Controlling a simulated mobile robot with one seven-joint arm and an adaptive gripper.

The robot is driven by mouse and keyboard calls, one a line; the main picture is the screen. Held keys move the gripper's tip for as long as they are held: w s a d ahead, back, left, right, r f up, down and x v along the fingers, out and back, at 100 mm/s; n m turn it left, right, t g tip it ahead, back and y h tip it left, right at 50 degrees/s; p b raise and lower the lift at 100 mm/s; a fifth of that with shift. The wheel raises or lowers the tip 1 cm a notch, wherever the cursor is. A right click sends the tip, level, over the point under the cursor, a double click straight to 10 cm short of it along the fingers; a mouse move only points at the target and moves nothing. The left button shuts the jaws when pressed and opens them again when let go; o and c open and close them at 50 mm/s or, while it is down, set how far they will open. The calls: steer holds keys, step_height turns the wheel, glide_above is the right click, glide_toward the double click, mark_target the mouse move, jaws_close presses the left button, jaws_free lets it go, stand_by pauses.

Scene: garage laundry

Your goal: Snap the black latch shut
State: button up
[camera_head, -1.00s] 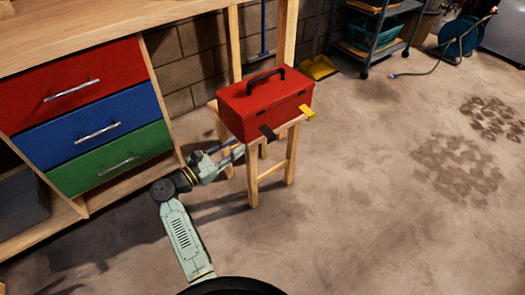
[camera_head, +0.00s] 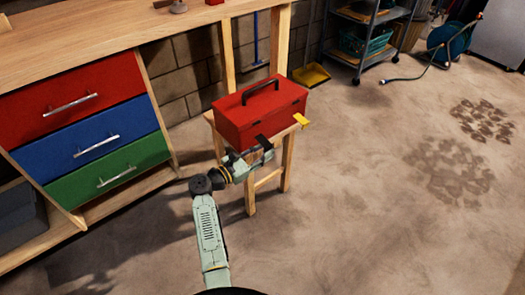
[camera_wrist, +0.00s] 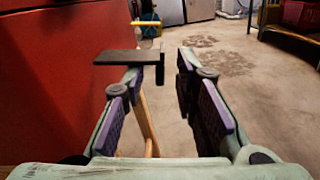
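The red toolbox (camera_head: 248,122) stands on a small wooden stool, lid down, its black handle on top. The black latch (camera_head: 263,142) sticks out from its front face, standing open. In the wrist view the black latch (camera_wrist: 128,57) is a flat plate with a bent-down end, reaching out from the red wall at left. My gripper (camera_head: 260,156) is just below and in front of the latch. Its fingers (camera_wrist: 161,72) are apart with nothing between the pads; the left fingertip is close under the plate, contact unclear. A yellow latch (camera_head: 301,120) also sticks out, farther right.
The wooden stool (camera_head: 287,165) is close beside my gripper. A workbench with red, blue and green drawers (camera_head: 95,140) is at left. A yellow dustpan (camera_head: 314,76) and a wheeled cart (camera_head: 362,62) are behind. The concrete floor at right is clear.

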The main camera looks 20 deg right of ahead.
steer(key=shift+c, duration=0.4)
jaws_close()
